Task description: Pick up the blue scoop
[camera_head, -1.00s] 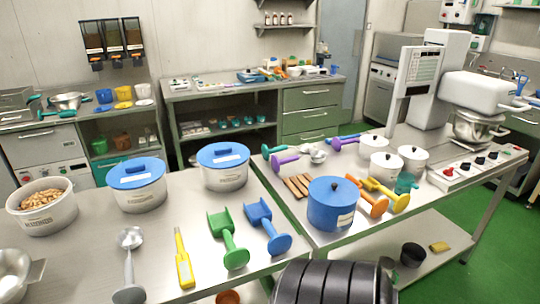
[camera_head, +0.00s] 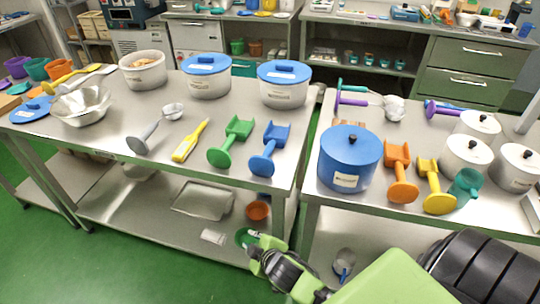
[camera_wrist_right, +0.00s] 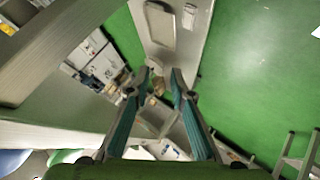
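The blue scoop (camera_head: 270,150) lies on the steel table in the head view, near its front right corner, with its round handle end toward the front edge. It lies just right of a green scoop (camera_head: 231,140) with a gap between them. My right gripper (camera_head: 246,238) is in front of the table and lower in the picture than the scoop, clear of it. In the right wrist view my right gripper (camera_wrist_right: 160,75) has its two teal fingers apart with nothing held between them. I cannot make out the scoop in that view. My left gripper is not in view.
A yellow tool (camera_head: 190,142) and a ladle (camera_head: 150,130) lie left of the scoops. White pots with blue lids (camera_head: 207,78) stand behind. A blue pot (camera_head: 348,160) and orange scoop (camera_head: 400,175) stand on the right table, across a narrow gap. Green floor in front is open.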

